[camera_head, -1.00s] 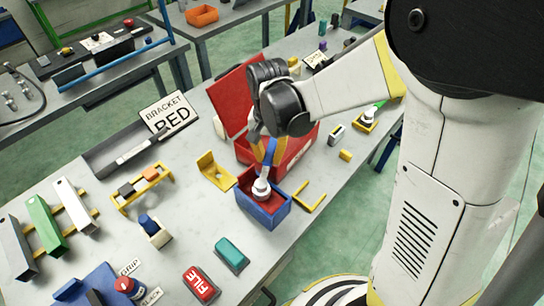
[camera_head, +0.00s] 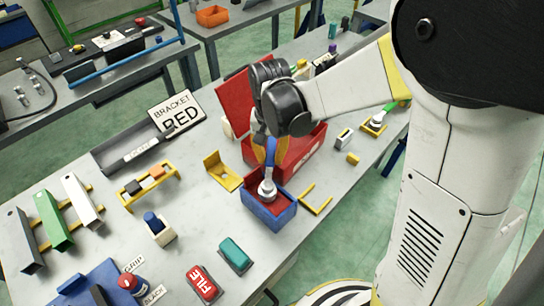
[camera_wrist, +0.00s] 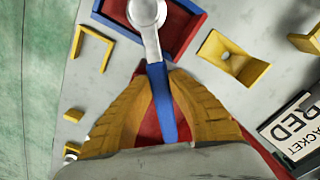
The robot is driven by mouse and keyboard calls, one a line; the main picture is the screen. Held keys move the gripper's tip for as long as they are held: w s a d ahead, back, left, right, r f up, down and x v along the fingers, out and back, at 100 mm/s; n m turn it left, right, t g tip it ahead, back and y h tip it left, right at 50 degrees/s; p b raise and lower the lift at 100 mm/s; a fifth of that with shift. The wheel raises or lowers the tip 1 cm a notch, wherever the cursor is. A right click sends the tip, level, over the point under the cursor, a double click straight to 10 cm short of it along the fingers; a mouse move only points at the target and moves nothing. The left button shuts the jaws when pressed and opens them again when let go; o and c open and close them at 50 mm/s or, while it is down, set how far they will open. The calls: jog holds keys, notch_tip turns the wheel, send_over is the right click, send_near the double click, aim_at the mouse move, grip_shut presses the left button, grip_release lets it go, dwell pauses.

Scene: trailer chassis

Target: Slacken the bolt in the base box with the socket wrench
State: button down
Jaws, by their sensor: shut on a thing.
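The socket wrench, with a blue handle (camera_head: 270,155) and a silver ring-shaped head (camera_head: 267,189), is held in my gripper (camera_head: 266,145). In the wrist view the yellow fingers of my gripper (camera_wrist: 161,90) are shut around the blue handle (camera_wrist: 163,108). The silver head (camera_wrist: 147,12) points away from my gripper, over the box. The base box (camera_head: 272,221) is blue outside with a red inside, and the wrench head sits at its opening. It also shows in the wrist view (camera_wrist: 198,22). The bolt is hidden under the head, so I cannot tell how they fit.
An open red toolbox (camera_head: 302,148) stands right behind the base box. A yellow bracket (camera_head: 222,172) is to the left and a yellow U-shaped piece (camera_head: 316,200) to the right. A teal block (camera_head: 235,255) and a red block (camera_head: 202,284) lie in front.

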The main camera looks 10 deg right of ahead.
jog(key=shift+w+a+n, duration=0.15)
jog(key=shift+a+n, duration=0.55)
jog(key=shift+n, duration=0.3)
jog(key=shift+a+n+b, duration=0.3)
jog(key=shift+a+n, duration=0.25)
jog(key=shift+n, duration=0.35)
jog(key=shift+a, duration=0.1)
jog(key=shift+m, duration=0.3)
jog(key=shift+r, duration=0.15)
